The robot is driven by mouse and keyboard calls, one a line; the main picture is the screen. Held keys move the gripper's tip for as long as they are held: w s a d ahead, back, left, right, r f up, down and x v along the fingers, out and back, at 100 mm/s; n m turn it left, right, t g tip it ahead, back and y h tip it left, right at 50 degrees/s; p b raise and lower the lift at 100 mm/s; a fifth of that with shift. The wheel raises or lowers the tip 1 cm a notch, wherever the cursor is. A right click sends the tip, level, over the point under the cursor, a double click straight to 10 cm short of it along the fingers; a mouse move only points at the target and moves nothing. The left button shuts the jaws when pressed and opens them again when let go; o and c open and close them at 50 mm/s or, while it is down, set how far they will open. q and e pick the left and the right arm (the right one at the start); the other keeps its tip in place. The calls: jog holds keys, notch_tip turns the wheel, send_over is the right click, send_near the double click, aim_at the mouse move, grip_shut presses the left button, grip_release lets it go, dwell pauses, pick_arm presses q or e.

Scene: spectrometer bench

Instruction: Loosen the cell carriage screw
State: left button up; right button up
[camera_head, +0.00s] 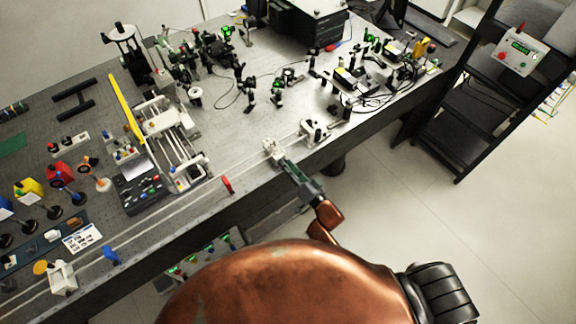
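My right gripper (283,160) reaches in over the front edge of the bench, its fingertips at a small pale carriage (271,147) on the long rail. The tips touch or nearly touch the carriage's near side. The carriage's screw is too small to make out, and the gripper may hide it. I cannot tell whether the fingers are open or shut. A second carriage (313,131) with dark parts sits farther right on the rail. My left gripper is not in view.
The rail (170,215) runs along the bench's front edge, with a red stop (227,184), a blue stop (112,256) and a white block (62,277). A control box (140,190) and several optics mounts stand behind. A black rack (470,110) stands right.

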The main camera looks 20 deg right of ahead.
grip_shut()
jog(key=shift+n, duration=0.4)
jog(key=n+b, duration=0.2)
jog(key=n, duration=1.8)
jog(key=shift+f+n, duration=0.1)
jog(key=shift+n, duration=0.3)
jog(key=shift+b, duration=0.3)
dwell(0.3)
